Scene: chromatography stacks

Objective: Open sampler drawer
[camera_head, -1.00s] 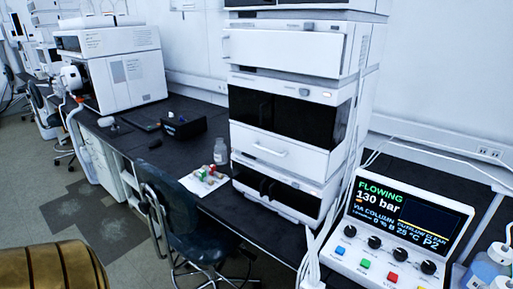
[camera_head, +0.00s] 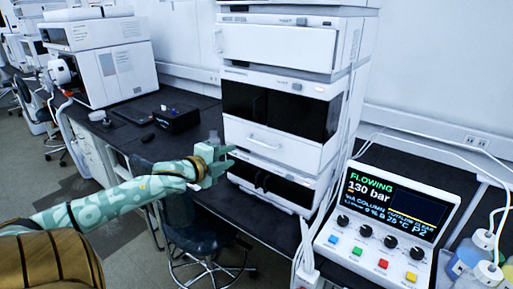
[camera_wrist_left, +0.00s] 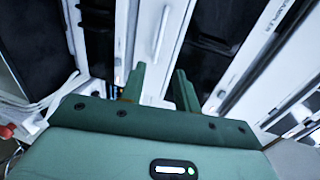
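The white sampler drawer front (camera_head: 290,150) with its pale bar handle (camera_head: 264,143) is in the middle of the instrument stack, below a dark window. The drawer looks closed. My left gripper (camera_head: 230,161) is left of the drawer and a little below the handle, apart from it. The wrist view shows its two green fingers (camera_wrist_left: 160,84) spread apart with nothing between them. The handle (camera_wrist_left: 161,32) shows beyond the fingertips in that view. My right gripper is in neither view.
A control panel (camera_head: 386,222) reading FLOWING 130 bar stands right of the stack, with white cables (camera_head: 306,245) beside it. A blue chair (camera_head: 200,228) is below my left arm. A dark box (camera_head: 177,118) sits on the black bench.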

